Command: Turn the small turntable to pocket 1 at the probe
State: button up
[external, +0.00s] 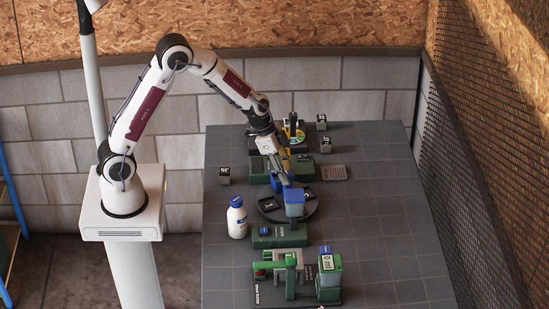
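The turntable (267,213) is a dark round disc in the middle of the table. Dark tiles with white marks, one at its left (270,203) and one at its right (308,195), sit on it; the marks are too small to read surely. A blue block-like container (294,203) stands at the disc's middle to right. My gripper (281,181) reaches down from behind over the disc's far side, close to blue parts there. Whether it touches them, and whether its fingers are open or shut, is too small to tell. No probe can be picked out clearly.
A white bottle (237,218) stands left of the disc. A green box (278,237) lies in front, and a green fixture (290,270) with a display box (330,277) is nearer. The table's right side (385,220) is clear.

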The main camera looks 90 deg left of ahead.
jog(key=shift+d+n+y, duration=0.1)
jog(key=shift+n+y, duration=0.6)
jog(key=shift+n, duration=1.1)
jog(key=v, duration=0.2)
jog(key=shift+s+r, duration=0.1)
jog(key=shift+r, duration=0.15)
jog(key=s+d+r, duration=0.2)
jog(key=s+r, duration=0.2)
jog(key=s, duration=0.4)
jog(key=s+d+r+n+g, duration=0.1)
jog(key=s+d+r, duration=0.2)
jog(key=s, duration=0.5)
jog(key=s+d+r, duration=0.2)
jog(key=s+r, duration=0.4)
jog(key=s, duration=0.2)
jog(key=shift+d+g, duration=0.15)
jog(key=shift+g, duration=0.15)
jog(key=shift+s, duration=0.1)
